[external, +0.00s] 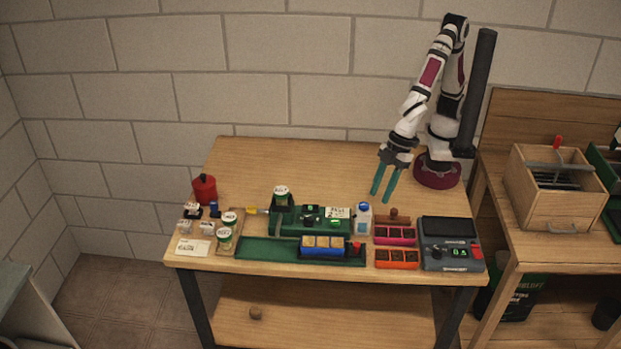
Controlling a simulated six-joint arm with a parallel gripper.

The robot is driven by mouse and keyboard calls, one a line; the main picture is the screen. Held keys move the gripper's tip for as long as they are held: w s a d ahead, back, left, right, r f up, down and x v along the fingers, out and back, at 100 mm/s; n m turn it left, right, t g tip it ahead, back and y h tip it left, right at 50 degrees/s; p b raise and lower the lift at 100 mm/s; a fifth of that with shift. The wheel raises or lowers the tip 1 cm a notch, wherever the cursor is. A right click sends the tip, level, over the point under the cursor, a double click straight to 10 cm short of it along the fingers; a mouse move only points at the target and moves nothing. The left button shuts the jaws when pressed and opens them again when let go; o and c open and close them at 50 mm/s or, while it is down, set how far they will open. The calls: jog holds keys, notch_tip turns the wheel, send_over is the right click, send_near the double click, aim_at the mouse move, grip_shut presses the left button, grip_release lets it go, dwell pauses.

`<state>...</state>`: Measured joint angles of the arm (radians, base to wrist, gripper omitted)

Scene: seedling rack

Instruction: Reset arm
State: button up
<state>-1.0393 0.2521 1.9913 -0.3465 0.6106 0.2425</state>
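My gripper (384,183) hangs above the back right part of the table (300,164), pointing down. Its two teal fingers are spread apart with nothing between them. It is clear of the objects on the table. My arm rises from its base at the table's back right corner, folded up high.
Along the front stand white-lidded jars (224,235), a green tray (262,250), a blue pot block (322,246), a small bottle (363,218), pink (394,240) and orange (397,265) trays and a grey device (450,254). A red canister (204,189) stands left. The table's back middle is clear.

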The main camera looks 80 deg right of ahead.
jog(key=d+r+m+g+h, duration=0.15)
jog(key=d+m, duration=0.25)
jog(key=d, duration=0.8)
jog(key=d+r+m+h, duration=0.15)
jog(key=d+m, duration=0.25)
jog(key=d, duration=0.7)
jog(key=s+d+m+g+y, duration=0.1)
jog(key=s+d+m+g, duration=0.1)
jog(key=s+d+m, duration=0.4)
jog(key=s+d, duration=0.3)
jog(key=s, duration=0.1)
jog(key=shift+s+r+m+y, duration=0.2)
jog(key=shift+s+m+y, duration=0.1)
